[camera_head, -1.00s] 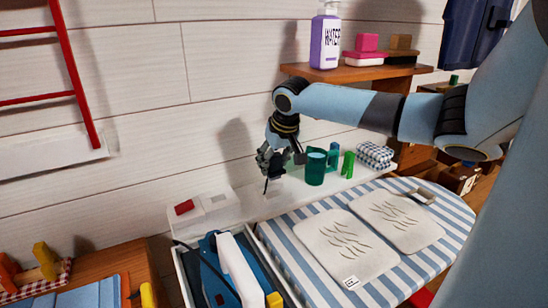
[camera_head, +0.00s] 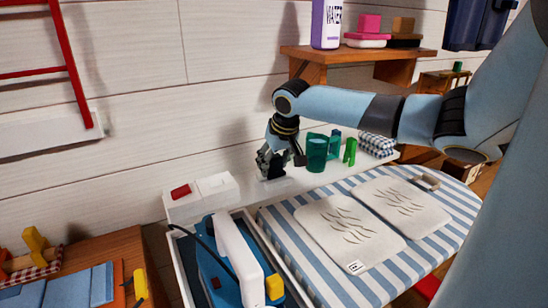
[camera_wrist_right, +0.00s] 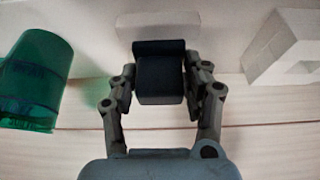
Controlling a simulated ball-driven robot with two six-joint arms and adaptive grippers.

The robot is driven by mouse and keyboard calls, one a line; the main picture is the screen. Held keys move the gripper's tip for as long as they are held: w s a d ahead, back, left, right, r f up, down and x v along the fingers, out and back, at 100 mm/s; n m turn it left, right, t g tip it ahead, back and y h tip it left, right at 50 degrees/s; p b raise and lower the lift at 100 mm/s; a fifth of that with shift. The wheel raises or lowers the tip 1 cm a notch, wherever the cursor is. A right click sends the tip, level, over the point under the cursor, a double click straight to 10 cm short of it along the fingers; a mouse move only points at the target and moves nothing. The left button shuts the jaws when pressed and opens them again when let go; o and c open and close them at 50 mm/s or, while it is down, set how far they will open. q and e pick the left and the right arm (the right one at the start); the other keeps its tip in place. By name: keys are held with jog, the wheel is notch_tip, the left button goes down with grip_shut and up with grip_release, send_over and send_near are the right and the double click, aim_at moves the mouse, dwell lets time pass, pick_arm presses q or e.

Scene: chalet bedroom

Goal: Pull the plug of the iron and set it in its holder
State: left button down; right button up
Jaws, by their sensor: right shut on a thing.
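My right gripper (camera_head: 272,163) is low over the white ledge along the wall, left of a teal cup (camera_head: 317,152). In the wrist view its fingers (camera_wrist_right: 162,85) are shut on a dark block-shaped plug (camera_wrist_right: 160,82). A pale low block (camera_wrist_right: 190,22) shows just beyond the plug; I cannot tell whether they touch, or whether this is the holder. A white socket box (camera_head: 214,186) with a red switch (camera_head: 181,191) stands left of the gripper. The blue and white iron (camera_head: 238,262) sits in a tray in front, with a dark cord beside it. My left gripper is out of view.
The teal cup (camera_wrist_right: 38,80) is close beside the gripper in the wrist view. Green figures (camera_head: 350,151) and a checked folded cloth (camera_head: 378,145) are farther right on the ledge. A striped ironing board (camera_head: 285,222) carries pale cloth pieces. A wooden shelf (camera_head: 310,58) hangs above.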

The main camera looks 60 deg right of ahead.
jog(key=shift+f, duration=0.15)
dwell(0.6)
jog(key=o, duration=1.2)
jog(key=shift+o, duration=0.2)
jog(key=v, duration=1.1)
jog(key=shift+s+r, duration=0.2)
jog(key=shift+r, duration=0.15)
